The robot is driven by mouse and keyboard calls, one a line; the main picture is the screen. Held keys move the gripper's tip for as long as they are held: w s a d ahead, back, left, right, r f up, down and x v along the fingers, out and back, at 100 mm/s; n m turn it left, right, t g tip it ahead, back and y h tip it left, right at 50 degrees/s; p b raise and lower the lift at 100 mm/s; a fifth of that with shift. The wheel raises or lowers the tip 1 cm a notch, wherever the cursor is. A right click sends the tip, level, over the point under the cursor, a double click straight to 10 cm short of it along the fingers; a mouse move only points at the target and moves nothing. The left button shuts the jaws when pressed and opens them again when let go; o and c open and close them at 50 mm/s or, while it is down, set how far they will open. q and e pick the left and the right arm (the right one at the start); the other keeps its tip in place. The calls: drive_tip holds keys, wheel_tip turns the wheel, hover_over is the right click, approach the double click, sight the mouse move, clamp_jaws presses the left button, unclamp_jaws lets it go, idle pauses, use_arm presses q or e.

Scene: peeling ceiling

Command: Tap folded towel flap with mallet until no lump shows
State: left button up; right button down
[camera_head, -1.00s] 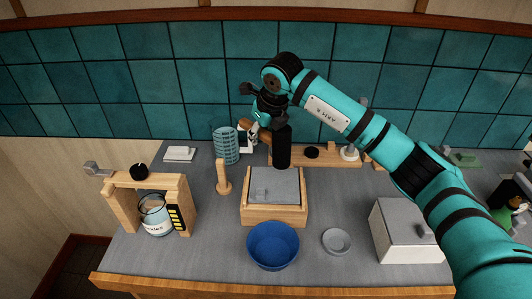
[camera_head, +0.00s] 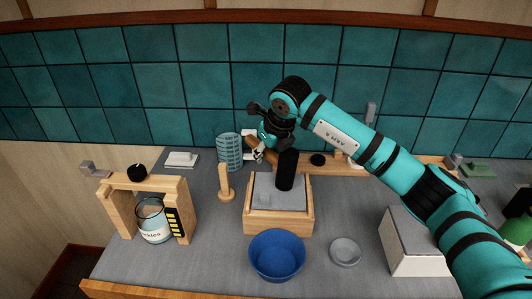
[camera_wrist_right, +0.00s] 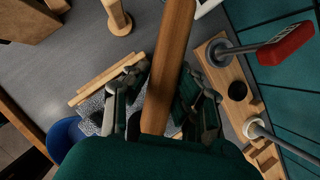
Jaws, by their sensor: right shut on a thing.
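The grey folded towel (camera_head: 270,203) lies flat in a square wooden tray (camera_head: 278,220) at the middle of the counter. I cannot make out clearly whether a lump shows on it. My right gripper (camera_head: 264,146) is behind and above the tray, shut on the mallet's wooden handle. The mallet's black head (camera_head: 287,168) stands over the back right part of the towel; I cannot tell whether it touches. In the right wrist view the handle (camera_wrist_right: 171,60) runs between both fingers (camera_wrist_right: 158,100), and the towel is mostly hidden. My left gripper is not in view.
A blue bowl (camera_head: 277,257) and a small grey dish (camera_head: 345,252) stand in front. A wooden peg (camera_head: 225,183) and a teal mesh cup (camera_head: 229,152) stand left of the tray. A wooden stand with a jar (camera_head: 152,220) is farther left. A white box (camera_head: 412,246) is at right.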

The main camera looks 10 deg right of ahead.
wheel_tip(320, 180, up, 4)
drive_tip(key=shift+r+p, duration=0.1)
drive_tip(key=shift+p, duration=0.85)
drive_tip(key=shift+a+h+p, duration=0.1)
drive_tip(key=shift+h+p, duration=0.3)
drive_tip(key=shift+p, duration=0.1)
